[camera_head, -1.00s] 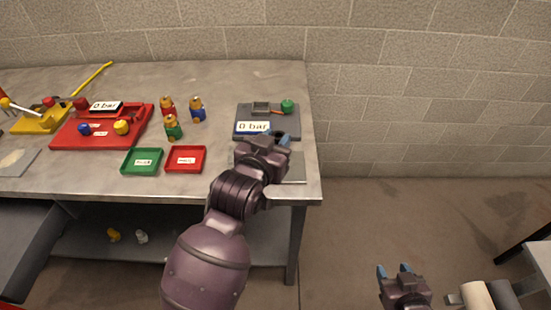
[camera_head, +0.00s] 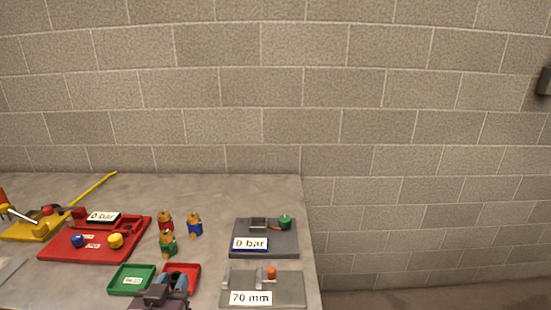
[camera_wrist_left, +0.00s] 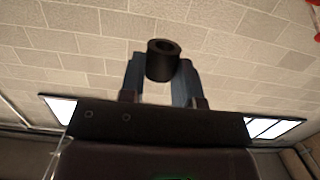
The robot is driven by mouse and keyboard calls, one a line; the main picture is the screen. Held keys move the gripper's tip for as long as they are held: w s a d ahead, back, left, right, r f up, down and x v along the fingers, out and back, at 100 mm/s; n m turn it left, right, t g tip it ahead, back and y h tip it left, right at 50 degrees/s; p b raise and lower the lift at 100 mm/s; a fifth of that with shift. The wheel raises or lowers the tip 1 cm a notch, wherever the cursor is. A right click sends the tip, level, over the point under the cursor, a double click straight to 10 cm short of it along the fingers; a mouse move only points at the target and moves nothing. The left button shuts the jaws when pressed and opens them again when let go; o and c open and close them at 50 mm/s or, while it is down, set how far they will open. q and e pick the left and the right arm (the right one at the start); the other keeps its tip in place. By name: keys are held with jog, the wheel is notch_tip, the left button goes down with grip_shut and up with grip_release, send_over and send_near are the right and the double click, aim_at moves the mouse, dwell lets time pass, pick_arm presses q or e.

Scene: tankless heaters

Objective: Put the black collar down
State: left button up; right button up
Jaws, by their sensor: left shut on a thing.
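My left gripper (camera_head: 172,281) is at the bottom of the head view, in front of the red tray (camera_head: 194,270) and over its near side. It is shut on the black collar (camera_wrist_left: 162,62), a short dark ring with a hole, held between the blue fingertips in the left wrist view (camera_wrist_left: 160,80). In the head view the collar is hard to tell from the dark gripper. My right gripper is out of view.
A green tray (camera_head: 117,284) is left of the red one. To the right lie a grey plate marked 70 mm (camera_head: 290,290) and a dark board marked 0 bar (camera_head: 284,245). Several coloured fittings (camera_head: 167,240) stand behind the trays. A red board (camera_head: 62,246) is further left.

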pick_arm(q)
jog(key=w+d+r+m+h, duration=0.1)
jog(key=d+r+m+h, duration=0.1)
jog(key=d, duration=0.8)
jog(key=w+d+r+m+g+h, duration=0.1)
jog(key=w+d+r+m+h, duration=0.1)
jog(key=d, duration=0.8)
jog(key=shift+r+m+h, duration=0.3)
jog(key=shift+r+h, duration=0.6)
jog(key=shift+h, duration=0.3)
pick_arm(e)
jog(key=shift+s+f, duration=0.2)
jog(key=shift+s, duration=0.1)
pick_arm(q)
jog(key=shift+f, duration=0.1)
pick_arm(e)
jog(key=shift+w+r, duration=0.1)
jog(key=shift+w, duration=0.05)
pick_arm(q)
notch_tip(320, 180, down, 14)
jog(key=shift+f+b, duration=0.2)
jog(key=shift+b, duration=0.65)
jog(key=shift+f, duration=0.85)
notch_tip(320, 180, down, 3)
jog(key=shift+r, duration=0.1)
jog(key=shift+f, duration=0.2)
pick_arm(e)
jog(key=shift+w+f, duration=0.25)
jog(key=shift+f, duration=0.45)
